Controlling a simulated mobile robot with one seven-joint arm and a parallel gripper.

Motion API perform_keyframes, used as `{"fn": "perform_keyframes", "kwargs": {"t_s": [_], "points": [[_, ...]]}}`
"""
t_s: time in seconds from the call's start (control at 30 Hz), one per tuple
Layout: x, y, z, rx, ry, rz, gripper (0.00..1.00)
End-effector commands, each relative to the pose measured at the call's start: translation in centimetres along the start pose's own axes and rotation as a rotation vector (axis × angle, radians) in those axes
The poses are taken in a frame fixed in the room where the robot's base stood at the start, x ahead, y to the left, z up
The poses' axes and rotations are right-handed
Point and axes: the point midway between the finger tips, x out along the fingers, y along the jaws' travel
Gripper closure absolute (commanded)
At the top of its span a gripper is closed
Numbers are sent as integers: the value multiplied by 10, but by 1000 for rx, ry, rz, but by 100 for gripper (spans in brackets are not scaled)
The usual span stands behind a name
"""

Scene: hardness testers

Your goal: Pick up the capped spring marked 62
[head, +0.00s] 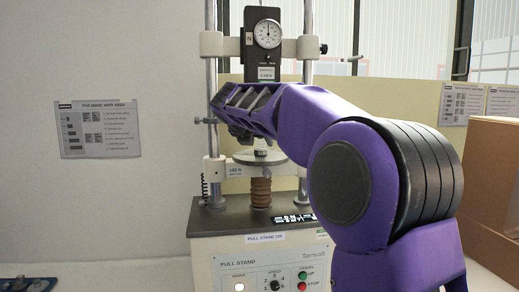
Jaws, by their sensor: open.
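A small pale piece with a dark mark (261,151) stands on the round metal plate (277,159) of the pull stand. It may be the capped spring, but its mark is too small to read with certainty. My gripper (243,136) is at the end of my purple arm, just above and to the left of this piece. The jaws are open and appear empty. The gripper and wrist hide the area directly above the plate.
The pull stand (235,268) has upright steel posts, a dial gauge (267,34) above, and a ribbed brown column (261,192) below the plate. A thin dark coil (204,186) hangs at its left. A cardboard box (491,185) stands at right.

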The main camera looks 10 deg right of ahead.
Motion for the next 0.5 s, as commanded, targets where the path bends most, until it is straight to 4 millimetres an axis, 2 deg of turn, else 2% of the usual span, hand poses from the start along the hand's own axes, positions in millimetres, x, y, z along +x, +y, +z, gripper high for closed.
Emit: {"fn": "perform_keyframes", "kwargs": {"t_s": [0.13,0.33,0.5], "points": [[12,-1,1,1,1,0,24],[42,-2,3,0,0,0,24],[53,-2,4,1,-1,1,24]]}}
